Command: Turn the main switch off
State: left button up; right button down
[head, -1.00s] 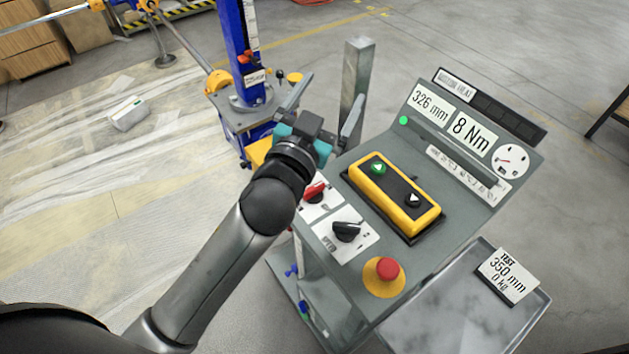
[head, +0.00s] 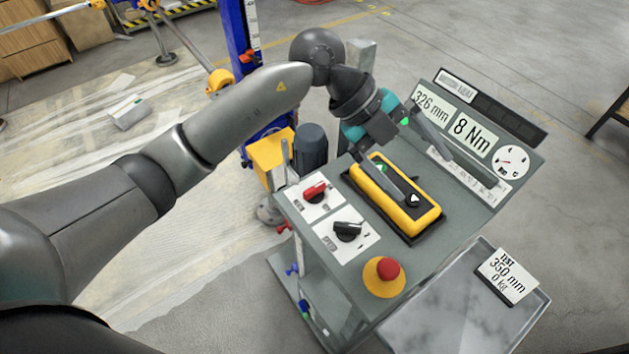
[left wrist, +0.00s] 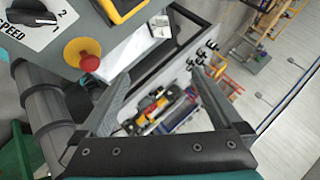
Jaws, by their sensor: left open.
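The main switch is a red rotary knob (head: 314,193) on a white plate at the upper left of the sloping grey control panel (head: 330,262). It is uncovered in the head view; its small lettering is too blurred to read. It does not show in the left wrist view. My left gripper (head: 449,192) is open and empty. It hangs over the panel, to the right of the red knob and apart from it, with its fingers across the yellow button box. In the left wrist view its open fingers (left wrist: 160,68) hold nothing. My right gripper is not in view.
A black speed knob (head: 347,231) sits just below the red one. A red emergency button (head: 387,269) is near the panel's lower edge. The yellow button box (head: 432,218) and displays (head: 473,133) lie to the right. A blue screw jack (head: 237,30) stands behind.

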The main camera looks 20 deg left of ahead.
pick_arm(q)
jog(key=w+a+f+n+y, duration=0.25)
jog(key=a+y, duration=0.25)
jog(key=a, duration=0.3)
jog(key=n+y, duration=0.2)
jog(key=y, duration=0.2)
send_near(314, 187)
jog(key=shift+m+t, duration=0.25)
jog(key=shift+t, duration=0.05)
jog(key=f, duration=0.5)
jog(key=f+p, duration=0.1)
jog(key=f, duration=0.2)
jog(key=shift+s+d+f, duration=0.2)
jog(key=shift+s+f, duration=0.1)
jog(key=shift+f, duration=0.05)
jog(key=c, duration=1.4)
